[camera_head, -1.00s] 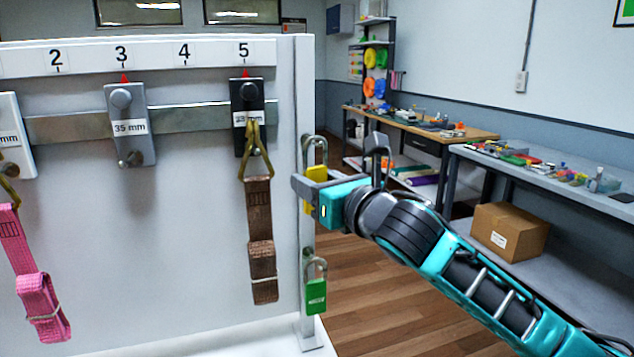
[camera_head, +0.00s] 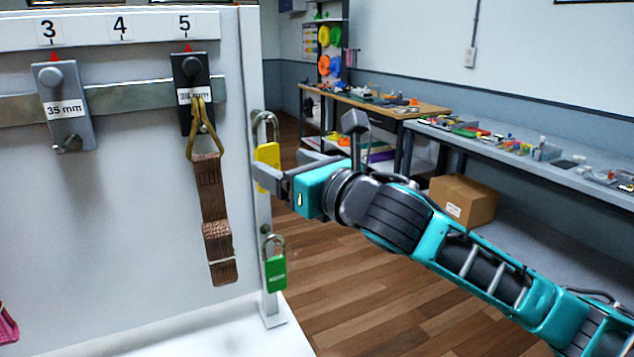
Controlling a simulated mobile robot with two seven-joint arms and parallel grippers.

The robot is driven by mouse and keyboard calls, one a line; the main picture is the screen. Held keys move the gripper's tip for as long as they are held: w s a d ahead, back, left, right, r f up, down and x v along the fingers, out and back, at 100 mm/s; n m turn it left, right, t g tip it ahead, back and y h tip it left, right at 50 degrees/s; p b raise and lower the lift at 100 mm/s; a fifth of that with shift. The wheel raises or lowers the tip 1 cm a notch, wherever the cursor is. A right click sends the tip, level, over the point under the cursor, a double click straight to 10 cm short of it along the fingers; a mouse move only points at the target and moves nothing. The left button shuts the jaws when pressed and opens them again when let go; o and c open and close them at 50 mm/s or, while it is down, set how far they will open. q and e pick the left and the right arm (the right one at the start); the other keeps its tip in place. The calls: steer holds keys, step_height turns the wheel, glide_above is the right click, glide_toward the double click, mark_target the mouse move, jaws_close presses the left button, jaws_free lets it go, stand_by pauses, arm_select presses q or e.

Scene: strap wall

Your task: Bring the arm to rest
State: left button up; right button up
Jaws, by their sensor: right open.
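My right arm (camera_head: 470,255), teal and black, reaches in from the lower right. Its right gripper (camera_head: 275,172) is open near the edge post of the strap wall. The yellow padlock (camera_head: 267,160) hangs on the post just beyond the fingers; I cannot tell whether they touch it. A green padlock (camera_head: 275,273) hangs lower on the same post. A brown strap (camera_head: 212,200) hangs from the dark hook block (camera_head: 190,80) under number 5. My left gripper is not in view.
The white wall panel (camera_head: 110,220) fills the left, with a grey 35 mm hook block (camera_head: 63,115) under 3. A cardboard box (camera_head: 462,200) sits under the grey workbench (camera_head: 560,165) at right. The wooden floor (camera_head: 370,300) between is clear.

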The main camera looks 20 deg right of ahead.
steer(key=b+v, duration=0.1)
steer(key=v, duration=0.7)
steer(key=s+f+m+g+h, duration=0.2)
steer(key=s+f+m+g, duration=0.1)
steer(key=f+m, duration=0.8)
steer(key=s+f+m+g+h, duration=0.2)
steer(key=s+f+m+g, duration=0.1)
steer(key=f+m, duration=0.85)
steer(key=s+f+m+g+h, duration=0.1)
steer(key=s+f+m+g, duration=0.7)
steer(key=s+f+m, duration=0.65)
steer(key=w+a+f+t+y, duration=0.1)
steer(key=w+a+f+t, duration=0.1)
steer(key=w+f+t, duration=0.4)
steer(key=shift+w+f+t+y, duration=0.3)
steer(key=shift+f+t+y, duration=0.1)
steer(key=shift+f+t, duration=0.35)
steer(key=shift+r, duration=0.15)
